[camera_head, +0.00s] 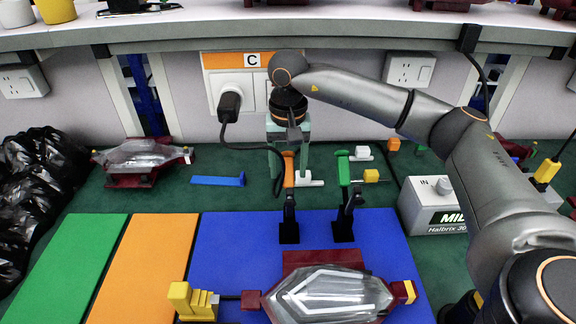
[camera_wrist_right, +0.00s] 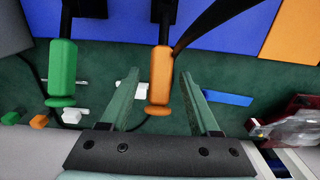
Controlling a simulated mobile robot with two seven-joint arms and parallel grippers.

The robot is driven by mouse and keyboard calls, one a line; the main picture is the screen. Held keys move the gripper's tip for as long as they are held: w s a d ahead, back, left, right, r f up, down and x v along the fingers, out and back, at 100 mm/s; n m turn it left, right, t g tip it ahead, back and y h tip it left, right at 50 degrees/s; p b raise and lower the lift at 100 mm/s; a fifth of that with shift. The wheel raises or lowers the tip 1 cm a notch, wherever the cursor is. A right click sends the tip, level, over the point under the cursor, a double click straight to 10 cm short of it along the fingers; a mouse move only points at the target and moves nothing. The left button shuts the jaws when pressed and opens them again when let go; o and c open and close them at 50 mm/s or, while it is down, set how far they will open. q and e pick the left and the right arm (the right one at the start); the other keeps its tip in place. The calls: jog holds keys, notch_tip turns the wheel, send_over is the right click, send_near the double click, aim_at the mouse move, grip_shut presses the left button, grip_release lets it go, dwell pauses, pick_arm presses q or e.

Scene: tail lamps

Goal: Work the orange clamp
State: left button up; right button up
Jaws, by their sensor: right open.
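The orange clamp has an upright orange handle (camera_head: 289,170) on a black base (camera_head: 289,232), which stands on the blue panel. Its handle also shows in the right wrist view (camera_wrist_right: 160,78). My right gripper (camera_head: 289,172) is open, reaching down over this clamp. In the right wrist view its two green fingers (camera_wrist_right: 160,75) stand on either side of the orange handle, with gaps visible. A green-handled clamp (camera_head: 344,172) stands just to the right in the head view. My left gripper is in neither view.
A clear tail lamp (camera_head: 330,297) sits on the blue panel in front, and another lamp (camera_head: 136,156) lies at the left. A black cable hangs from the plug (camera_head: 230,103) close to the orange clamp. A white box (camera_head: 436,208) stands right. The orange panel (camera_head: 150,265) is clear.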

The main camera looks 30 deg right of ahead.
grip_shut()
dwell(0.4)
dwell(0.9)
